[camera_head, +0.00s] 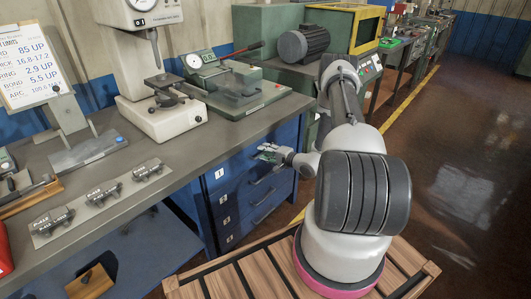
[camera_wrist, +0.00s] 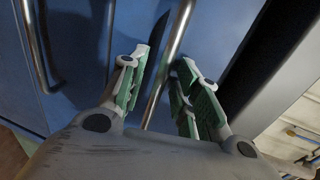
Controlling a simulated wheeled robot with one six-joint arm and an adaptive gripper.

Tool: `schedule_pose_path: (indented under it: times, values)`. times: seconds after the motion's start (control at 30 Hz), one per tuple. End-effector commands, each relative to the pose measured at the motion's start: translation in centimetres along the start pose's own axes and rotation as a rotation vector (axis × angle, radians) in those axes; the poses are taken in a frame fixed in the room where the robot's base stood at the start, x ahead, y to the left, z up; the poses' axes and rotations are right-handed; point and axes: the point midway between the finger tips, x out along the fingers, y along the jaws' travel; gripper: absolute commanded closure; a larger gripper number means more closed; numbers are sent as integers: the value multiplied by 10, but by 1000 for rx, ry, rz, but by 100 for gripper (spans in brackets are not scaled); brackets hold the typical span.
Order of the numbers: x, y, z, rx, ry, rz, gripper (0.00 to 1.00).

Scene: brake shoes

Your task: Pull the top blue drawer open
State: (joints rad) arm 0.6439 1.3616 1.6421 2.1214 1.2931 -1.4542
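The top blue drawer (camera_head: 238,164), labelled 1, is in the cabinet under the workbench and looks closed. My gripper (camera_head: 267,153) is in front of this drawer, at the height of its handle, and hides most of that handle. In the wrist view my gripper (camera_wrist: 163,62) has its two green-padded fingers apart. A metal bar handle (camera_wrist: 173,45) runs between them against the blue front. A gap shows between the bar and each finger; I cannot tell how deep the bar sits between them.
Lower blue drawers (camera_head: 262,205) with bar handles are below; another handle (camera_wrist: 38,45) shows at left in the wrist view. The workbench (camera_head: 215,135) above carries gauges and metal parts. A wooden pallet (camera_head: 245,278) lies on the floor in front. Open floor is at right.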

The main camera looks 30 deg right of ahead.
Motion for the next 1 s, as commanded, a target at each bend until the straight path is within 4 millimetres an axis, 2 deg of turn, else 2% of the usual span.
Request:
schedule_pose_path:
  times: [0.3,0.47,0.8,1.0]
  values:
    - [4,0,0,1,0,1,70]
    - [3,0,0,1,0,1,99]
    - [1,1,0,2,0,1,100]
    - [-17,5,0,5,1,2,100]
